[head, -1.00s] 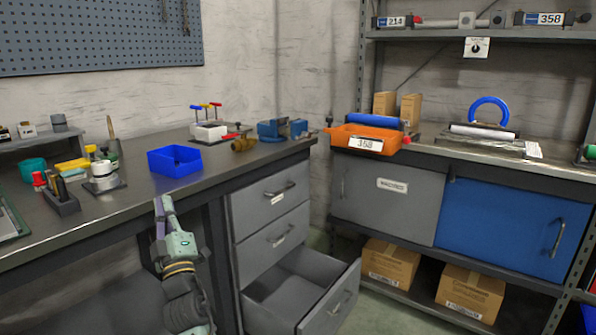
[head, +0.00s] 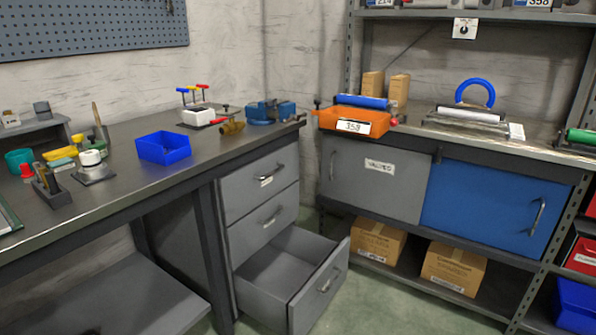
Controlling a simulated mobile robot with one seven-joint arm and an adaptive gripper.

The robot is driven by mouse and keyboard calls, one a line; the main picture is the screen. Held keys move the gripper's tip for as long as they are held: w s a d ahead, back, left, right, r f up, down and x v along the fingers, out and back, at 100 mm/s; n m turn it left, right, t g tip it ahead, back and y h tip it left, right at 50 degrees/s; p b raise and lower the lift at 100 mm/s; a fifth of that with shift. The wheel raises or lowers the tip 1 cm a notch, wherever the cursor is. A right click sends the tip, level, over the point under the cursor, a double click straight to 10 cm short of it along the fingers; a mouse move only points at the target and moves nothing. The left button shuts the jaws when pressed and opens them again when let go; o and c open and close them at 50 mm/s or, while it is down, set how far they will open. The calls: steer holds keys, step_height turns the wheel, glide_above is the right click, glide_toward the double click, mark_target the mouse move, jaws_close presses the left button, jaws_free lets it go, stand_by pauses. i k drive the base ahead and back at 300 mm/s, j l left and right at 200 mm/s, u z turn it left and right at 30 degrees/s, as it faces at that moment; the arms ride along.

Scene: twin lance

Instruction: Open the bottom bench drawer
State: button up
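The bottom bench drawer (head: 322,287) is pulled out from the grey drawer unit below the right end of the bench. Its inside shows and looks empty. Its front handle (head: 328,280) is free, with nothing touching it. The middle drawer (head: 263,225) and the top drawer (head: 260,186) above it are shut. My gripper is not in the head view.
The bench top (head: 125,200) holds a blue bin (head: 163,147), a blue vise (head: 270,112) and small tools. At the right a shelf unit has a grey door (head: 375,185), a blue door (head: 492,208) and cardboard boxes (head: 453,268) below. Green floor (head: 400,310) lies clear before the drawer.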

mark_target(286, 286)
steer(key=i+z, duration=0.4)
steer(key=i+j+z, duration=0.35)
steer(key=i, duration=0.25)
steer(key=i+j+z, duration=0.25)
steer(key=i+z, duration=0.15)
steer(key=i+j, duration=0.2)
steer(key=j, duration=0.15)
